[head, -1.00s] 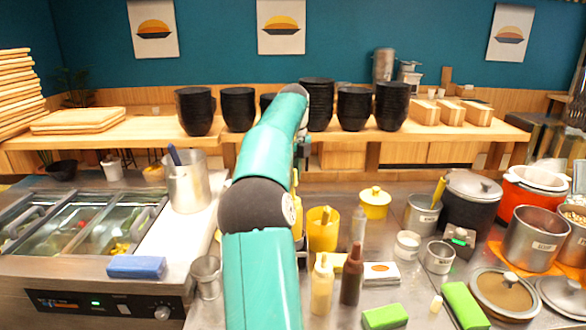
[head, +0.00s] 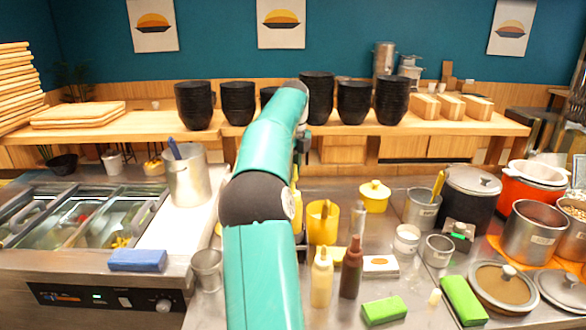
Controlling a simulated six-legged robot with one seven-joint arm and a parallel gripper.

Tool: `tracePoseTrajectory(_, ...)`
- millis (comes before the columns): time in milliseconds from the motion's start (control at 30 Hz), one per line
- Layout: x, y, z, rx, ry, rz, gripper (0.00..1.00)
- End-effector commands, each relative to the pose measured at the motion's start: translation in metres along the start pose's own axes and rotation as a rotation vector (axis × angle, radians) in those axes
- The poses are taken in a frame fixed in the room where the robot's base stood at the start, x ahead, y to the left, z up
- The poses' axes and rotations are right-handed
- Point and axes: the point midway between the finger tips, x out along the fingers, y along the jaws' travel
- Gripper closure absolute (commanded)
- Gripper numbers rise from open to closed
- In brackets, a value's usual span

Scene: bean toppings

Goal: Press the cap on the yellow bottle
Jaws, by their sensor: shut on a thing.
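A pale yellow squeeze bottle (head: 322,282) stands upright on the steel counter, right of my arm, with a narrow tip at its top. A brown-red bottle (head: 351,272) stands right beside it. A small pale piece (head: 435,297), perhaps a cap, stands on the counter to the right, by a green block. My teal arm reaches forward and its dark wrist bends down at the far end. My gripper is hidden behind the arm, so its fingers and anything in them do not show. A strip of yellow shows at the arm's right edge; I cannot tell what it is.
A yellow container (head: 322,224), a clear bottle (head: 358,220) and a yellow lidded pot (head: 374,196) stand behind the bottles. Green blocks (head: 384,311) lie in front. Pots crowd the right. A metal cup (head: 207,270) stands left of my arm.

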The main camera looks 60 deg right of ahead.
Motion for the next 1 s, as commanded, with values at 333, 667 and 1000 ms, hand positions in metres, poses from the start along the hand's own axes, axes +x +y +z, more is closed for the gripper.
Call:
tracePoseTrajectory(333, 0.011, 0.000, 0.001, 0.000, 0.000, 0.000, 0.88)
tracePoseTrajectory(667, 0.022, 0.001, 0.001, -0.001, 0.000, 0.000, 0.88)
tracePoseTrajectory(1000, 0.026, 0.001, 0.001, 0.000, 0.000, 0.000, 0.88)
